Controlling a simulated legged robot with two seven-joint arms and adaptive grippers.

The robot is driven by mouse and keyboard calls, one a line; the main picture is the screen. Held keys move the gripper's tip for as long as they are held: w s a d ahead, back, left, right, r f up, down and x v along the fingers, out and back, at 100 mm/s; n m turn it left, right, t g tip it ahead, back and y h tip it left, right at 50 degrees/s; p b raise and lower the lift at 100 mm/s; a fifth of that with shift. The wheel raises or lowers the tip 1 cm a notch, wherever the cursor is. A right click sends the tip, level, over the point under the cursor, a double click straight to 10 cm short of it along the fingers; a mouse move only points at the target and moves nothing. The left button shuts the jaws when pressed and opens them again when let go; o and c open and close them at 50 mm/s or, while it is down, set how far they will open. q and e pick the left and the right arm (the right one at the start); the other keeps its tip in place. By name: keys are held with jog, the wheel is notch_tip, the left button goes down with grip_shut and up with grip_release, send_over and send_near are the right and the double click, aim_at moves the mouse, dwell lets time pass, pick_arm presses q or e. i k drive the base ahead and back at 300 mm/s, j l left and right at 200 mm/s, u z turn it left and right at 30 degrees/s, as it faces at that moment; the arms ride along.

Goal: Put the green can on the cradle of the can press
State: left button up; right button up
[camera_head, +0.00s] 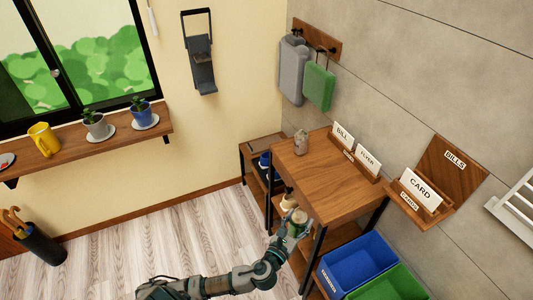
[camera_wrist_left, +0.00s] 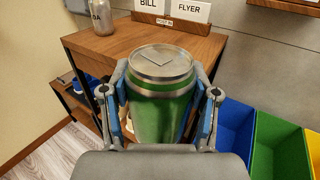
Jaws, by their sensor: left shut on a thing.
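The green can (camera_head: 297,230) has a silver top and is held in my left gripper (camera_head: 295,226), in front of the wooden table. In the left wrist view the can (camera_wrist_left: 160,108) stands upright between the two fingers of my left gripper (camera_wrist_left: 160,110), which are shut on its sides. The dark can press (camera_head: 201,52) hangs on the cream wall at the upper middle of the head view, with its handle raised. Its cradle (camera_head: 204,84) is at the lower end and looks empty. The gripper and can are well apart from the press. My right gripper is not in view.

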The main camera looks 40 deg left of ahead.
aim_at(205, 88)
jog(key=i+j, duration=0.15)
jog(key=j, duration=0.25)
jog(key=i+j+u, duration=0.1)
jog(key=j, duration=0.35)
jog(key=i+j, duration=0.2)
jog(key=j, duration=0.2)
jog(key=i+j+u, duration=0.1)
jog(key=j, duration=0.3)
jog(key=i, duration=0.05)
